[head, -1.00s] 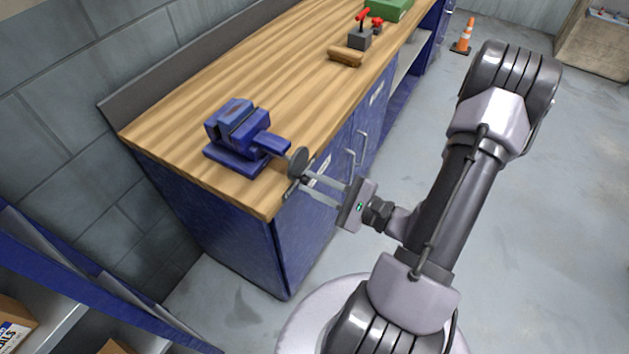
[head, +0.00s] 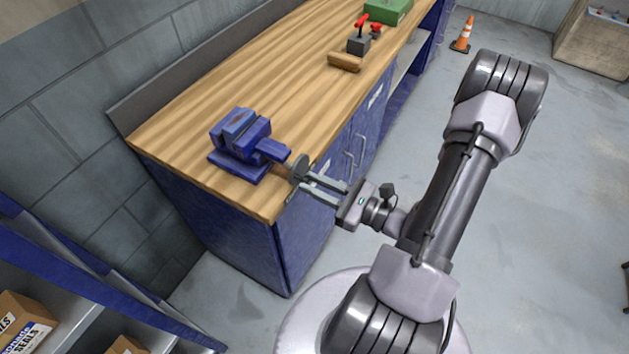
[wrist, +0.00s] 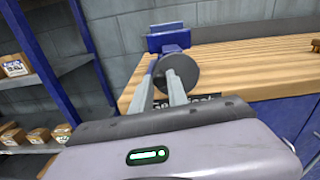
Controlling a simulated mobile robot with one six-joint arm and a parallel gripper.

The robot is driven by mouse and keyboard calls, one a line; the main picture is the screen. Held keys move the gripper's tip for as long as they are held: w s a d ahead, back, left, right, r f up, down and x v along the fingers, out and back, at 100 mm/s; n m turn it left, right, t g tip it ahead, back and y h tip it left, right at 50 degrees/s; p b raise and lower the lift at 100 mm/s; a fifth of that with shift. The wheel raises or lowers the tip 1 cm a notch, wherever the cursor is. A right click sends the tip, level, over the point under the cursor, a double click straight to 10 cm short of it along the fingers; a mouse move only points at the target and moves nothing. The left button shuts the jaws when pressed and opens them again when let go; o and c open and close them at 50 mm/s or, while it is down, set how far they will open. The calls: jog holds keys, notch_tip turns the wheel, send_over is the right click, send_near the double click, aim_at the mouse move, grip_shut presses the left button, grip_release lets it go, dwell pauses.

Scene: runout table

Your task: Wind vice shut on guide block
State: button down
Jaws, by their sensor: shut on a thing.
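The blue vice (head: 238,140) is fixed near the front corner of the wooden bench, and it also shows in the wrist view (wrist: 168,38). Its screw ends in a dark round handwheel (head: 299,167) just past the bench's front edge; the wheel is large in the wrist view (wrist: 182,70). My gripper (head: 303,182) is shut on the handwheel, with its fingers at the wheel's rim; it also shows in the wrist view (wrist: 162,82). I cannot make out the guide block separately between the vice jaws, nor how wide the jaw gap is.
Farther along the bench (head: 210,95) lie a wooden piece (head: 345,62), a grey block with a red handle (head: 358,45) and a green box (head: 388,12). A shelf with cartons (head: 22,322) stands at lower left. An orange cone (head: 462,35) stands on open floor.

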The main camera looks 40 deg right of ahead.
jog(key=shift+r, duration=0.1)
jog(key=shift+d+r+m+p, duration=0.15)
jog(key=shift+m+p, duration=0.3)
jog(key=shift+m, duration=0.25)
jog(key=c, duration=1.4)
grip_release()
